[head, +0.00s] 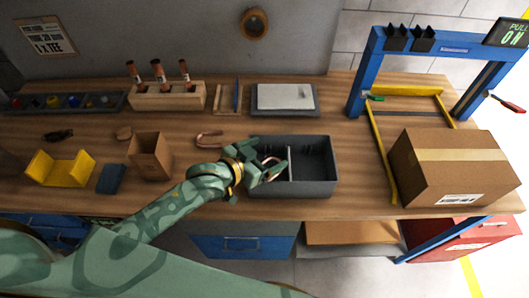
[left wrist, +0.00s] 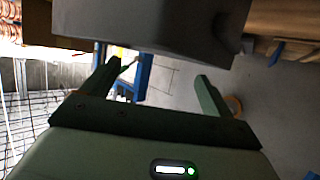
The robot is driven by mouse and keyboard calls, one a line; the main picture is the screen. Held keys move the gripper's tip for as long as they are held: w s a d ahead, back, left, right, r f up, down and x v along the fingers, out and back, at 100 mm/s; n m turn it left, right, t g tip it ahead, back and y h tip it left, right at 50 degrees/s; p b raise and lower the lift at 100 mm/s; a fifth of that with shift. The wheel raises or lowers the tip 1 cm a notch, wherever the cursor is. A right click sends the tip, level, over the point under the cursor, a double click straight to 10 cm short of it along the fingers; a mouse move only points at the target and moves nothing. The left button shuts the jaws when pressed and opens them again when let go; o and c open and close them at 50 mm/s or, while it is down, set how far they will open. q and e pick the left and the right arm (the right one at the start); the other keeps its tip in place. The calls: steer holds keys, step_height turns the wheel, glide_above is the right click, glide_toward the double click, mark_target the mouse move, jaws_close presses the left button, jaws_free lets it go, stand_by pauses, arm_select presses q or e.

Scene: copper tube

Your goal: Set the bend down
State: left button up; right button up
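A copper bend (head: 271,160) shows in the left compartment of the grey divided tray (head: 317,187), right by the fingers of my left gripper (head: 266,172). My gripper partly hides it, so I cannot tell whether they touch. In the left wrist view the two fingers of my left gripper (left wrist: 158,76) stand wide apart with nothing seen held between them. A second copper bend (head: 209,140) lies on the wooden bench just left of the tray. My right gripper is not in view.
A cardboard box (head: 455,170) and a blue frame (head: 365,75) stand at the right. A wooden rack (head: 168,97) holds several tubes. An open carton (head: 150,157) and yellow holder (head: 61,169) are at left. The bench between tray and frame is clear.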

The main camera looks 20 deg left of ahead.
arm_select(q)
steer(key=r+p+v, duration=0.1)
steer(key=v, duration=1.1)
steer(key=shift+r+p, duration=0.15)
steer(key=shift+p, duration=0.25)
